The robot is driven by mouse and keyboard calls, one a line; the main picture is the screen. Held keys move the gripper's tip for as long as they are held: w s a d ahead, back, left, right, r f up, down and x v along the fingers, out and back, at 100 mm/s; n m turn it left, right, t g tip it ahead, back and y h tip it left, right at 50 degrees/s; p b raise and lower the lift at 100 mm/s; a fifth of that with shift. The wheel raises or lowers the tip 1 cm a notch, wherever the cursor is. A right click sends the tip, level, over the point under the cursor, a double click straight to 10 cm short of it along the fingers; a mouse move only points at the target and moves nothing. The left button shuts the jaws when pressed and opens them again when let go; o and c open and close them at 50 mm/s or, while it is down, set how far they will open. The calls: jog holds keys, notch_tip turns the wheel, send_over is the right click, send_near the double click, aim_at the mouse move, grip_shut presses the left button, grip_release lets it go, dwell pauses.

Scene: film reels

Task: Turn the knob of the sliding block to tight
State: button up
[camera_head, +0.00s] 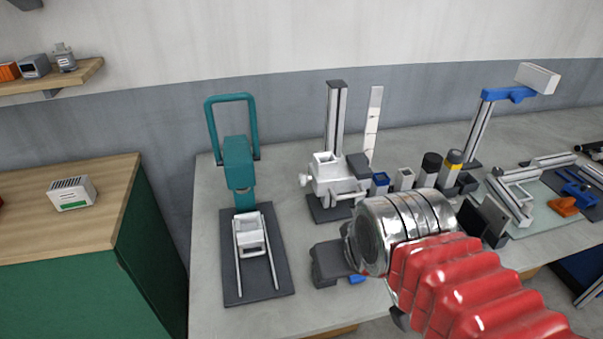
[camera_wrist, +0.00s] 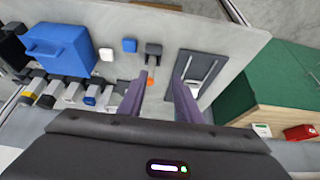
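The white sliding block (camera_head: 335,175) sits low on an upright grey column (camera_head: 336,115) with a dark base, at the back of the bench in the head view. Its small white knob (camera_head: 304,180) sticks out to the left. I cannot tell whether it is tight or loose. In the wrist view my gripper's two purple fingers (camera_wrist: 162,80) are spread apart with nothing clearly held between them. In the head view the fingers are hidden behind my silver wrist and red arm. The knob cannot be made out in the wrist view.
A teal press (camera_head: 239,165) stands left of the column on a dark base. A white scale strip (camera_head: 373,125) stands behind right. Several small containers (camera_head: 404,179) line the bench on the right. A dark block (camera_head: 330,263) lies in front. A green cabinet (camera_head: 150,255) is at left.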

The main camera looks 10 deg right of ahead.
jog(key=shift+o, duration=0.2)
jog(key=o, duration=0.3)
jog(key=shift+w+r, duration=0.25)
jog(key=shift+o, duration=0.2)
jog(key=shift+w+d+r+m, duration=0.1)
jog(key=shift+w+r+m, duration=0.15)
jog(key=shift+m, duration=0.05)
notch_tip(320, 180, up, 9)
jog(key=m+g, duration=0.3)
jog(key=m, duration=1.4)
send_over(303, 176)
jog(key=s, duration=0.3)
jog(key=shift+w+d+f, duration=0.15)
jog(key=shift+w+f, duration=0.05)
jog(key=shift+f, duration=0.1)
jog(key=x, duration=1.3)
jog(key=shift+s+f, duration=0.1)
jog(key=shift+f, duration=0.25)
jog(key=c, duration=1.1)
